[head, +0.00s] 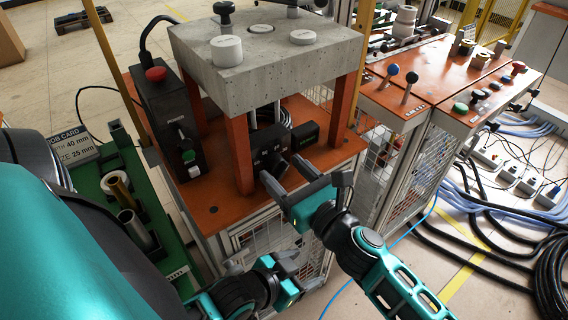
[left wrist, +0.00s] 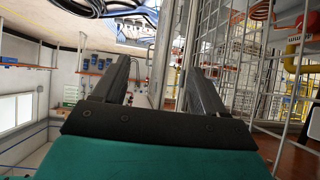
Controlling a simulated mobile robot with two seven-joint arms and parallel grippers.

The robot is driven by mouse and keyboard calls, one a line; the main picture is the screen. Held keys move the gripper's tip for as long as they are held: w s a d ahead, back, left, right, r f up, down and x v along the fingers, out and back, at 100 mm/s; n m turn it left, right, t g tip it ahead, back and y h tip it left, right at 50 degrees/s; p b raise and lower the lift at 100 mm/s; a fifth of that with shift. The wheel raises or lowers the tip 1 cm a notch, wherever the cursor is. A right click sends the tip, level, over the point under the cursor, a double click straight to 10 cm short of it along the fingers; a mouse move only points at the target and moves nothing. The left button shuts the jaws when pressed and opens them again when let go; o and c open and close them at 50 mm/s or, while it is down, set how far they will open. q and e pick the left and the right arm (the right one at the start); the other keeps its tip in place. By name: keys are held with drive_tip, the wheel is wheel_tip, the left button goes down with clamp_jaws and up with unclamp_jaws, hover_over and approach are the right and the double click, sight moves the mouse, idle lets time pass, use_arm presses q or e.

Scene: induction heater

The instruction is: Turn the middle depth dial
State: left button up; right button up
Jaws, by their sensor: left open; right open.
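A dark control box (head: 268,145) stands on the orange bench top under the concrete slab, with a small dark block (head: 305,135) with green marks beside it. A round dark dial (head: 276,164) shows low on the box's front, partly hidden by my fingers; I cannot tell whether it is the middle one. My right gripper (head: 280,168) is open, its fingertips close to this dial; I cannot tell if they touch it. My left gripper (head: 257,262) is open and empty, low in front of the bench. The left wrist view shows its two fingers (left wrist: 150,75) apart with nothing between them.
The concrete slab (head: 270,60) on orange posts (head: 238,155) overhangs the box. A black panel with a red button (head: 155,74) stands left. A job card (head: 72,148) reads 40 mm and 25 mm. Another orange bench (head: 415,75) with levers stands right; cables (head: 490,245) cover the floor.

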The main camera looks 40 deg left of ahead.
drive_tip(key=shift+w+a, duration=0.15)
drive_tip(key=shift+a, duration=0.3)
drive_tip(key=c, duration=1.1)
